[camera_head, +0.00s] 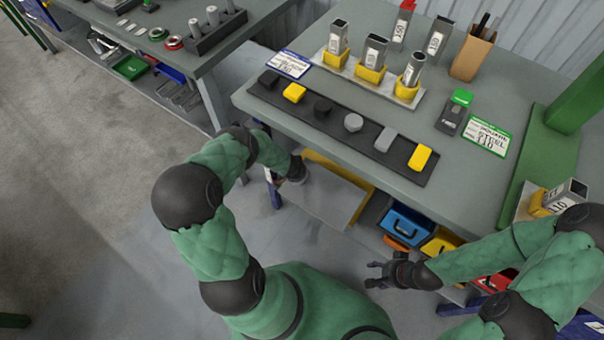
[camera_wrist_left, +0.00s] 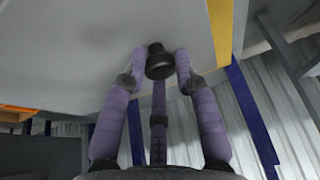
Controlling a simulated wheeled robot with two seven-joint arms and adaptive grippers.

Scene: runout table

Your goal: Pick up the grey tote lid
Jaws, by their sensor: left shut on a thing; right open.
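The grey tote lid (camera_head: 318,200) shows in the head view as a flat grey panel beside the near edge of the table, with yellow edging along its far and right sides. In the left wrist view the grey lid (camera_wrist_left: 80,50) fills the upper left, with a black knob (camera_wrist_left: 159,66) on it. My left gripper (camera_wrist_left: 156,68) is shut on this knob, its purple fingers around it. In the head view my left wrist hides most of that gripper. I cannot tell whether the lid is lifted. My right gripper (camera_head: 374,275) is open and empty, below and right of the lid.
The table (camera_head: 265,115) carries a dark strip (camera_head: 335,128) of small blocks and several metal tubes in yellow holders. A blue bin (camera_head: 405,226) and a yellow bin (camera_head: 440,243) sit under it. A green post (camera_head: 575,100) stands at right. Floor at left is clear.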

